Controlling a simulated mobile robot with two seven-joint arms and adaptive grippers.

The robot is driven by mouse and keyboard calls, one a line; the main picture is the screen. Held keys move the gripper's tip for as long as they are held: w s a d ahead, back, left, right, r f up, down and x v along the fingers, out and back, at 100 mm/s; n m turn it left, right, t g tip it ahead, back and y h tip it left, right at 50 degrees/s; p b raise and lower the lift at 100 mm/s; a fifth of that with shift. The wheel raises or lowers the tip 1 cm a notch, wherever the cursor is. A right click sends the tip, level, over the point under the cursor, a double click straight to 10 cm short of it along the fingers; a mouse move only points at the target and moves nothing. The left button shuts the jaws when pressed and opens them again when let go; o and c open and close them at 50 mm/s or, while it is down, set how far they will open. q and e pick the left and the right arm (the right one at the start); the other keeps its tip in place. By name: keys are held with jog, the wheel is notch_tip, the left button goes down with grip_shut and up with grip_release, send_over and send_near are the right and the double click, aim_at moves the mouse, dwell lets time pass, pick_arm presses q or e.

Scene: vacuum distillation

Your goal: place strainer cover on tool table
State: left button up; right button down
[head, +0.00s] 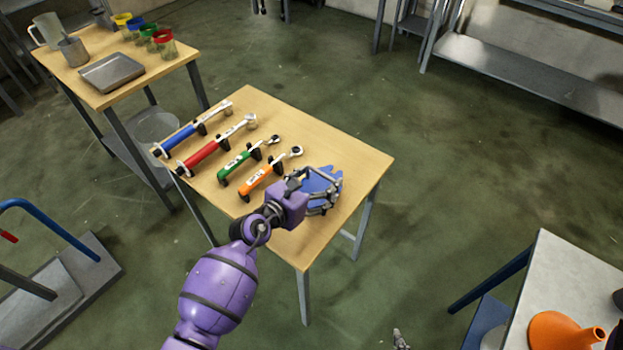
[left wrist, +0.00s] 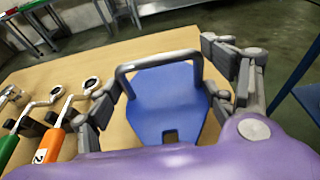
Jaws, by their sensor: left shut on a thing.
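The strainer cover appears as a blue plate with a grey bar handle (left wrist: 165,100); in the head view its blue part (head: 327,176) shows at the right side of the wooden tool table (head: 345,157). My left gripper (head: 318,192) is shut on the cover, with fingers on both sides of it in the left wrist view (left wrist: 165,85). The cover is over the table top; I cannot tell whether it touches the wood. A small grey tip at the bottom edge of the head view, perhaps my right gripper (head: 400,340), barely shows.
Blue (head: 192,129), red (head: 215,146), green (head: 248,160) and orange (head: 268,174) handled tools lie in holders left of my gripper. The table's right end is bare. Another table (head: 90,97) with containers stands behind left. An orange funnel (head: 560,333) sits at lower right.

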aim_at(318, 188)
pick_arm(q)
notch_tip(318, 188, down, 3)
jog(key=shift+r+b, duration=0.15)
jog(key=shift+b, duration=0.2)
jog(key=shift+a+r, duration=0.1)
jog(key=shift+r, duration=0.1)
pick_arm(e)
jog(key=shift+s+d+f, duration=0.3)
jog(key=shift+s+f, duration=0.1)
jog(key=shift+f, duration=0.2)
pick_arm(q)
jog(key=shift+f, duration=0.1)
pick_arm(e)
jog(key=shift+f, duration=0.1)
pick_arm(q)
jog(key=o, duration=1.7)
jog(key=shift+f, duration=0.25)
jog(key=shift+c, duration=0.2)
jog(key=o, duration=0.4)
jog(key=shift+s, duration=0.1)
pick_arm(e)
jog(key=shift+s, duration=0.15)
pick_arm(q)
jog(key=shift+o, duration=0.2)
jog(key=shift+r, duration=0.1)
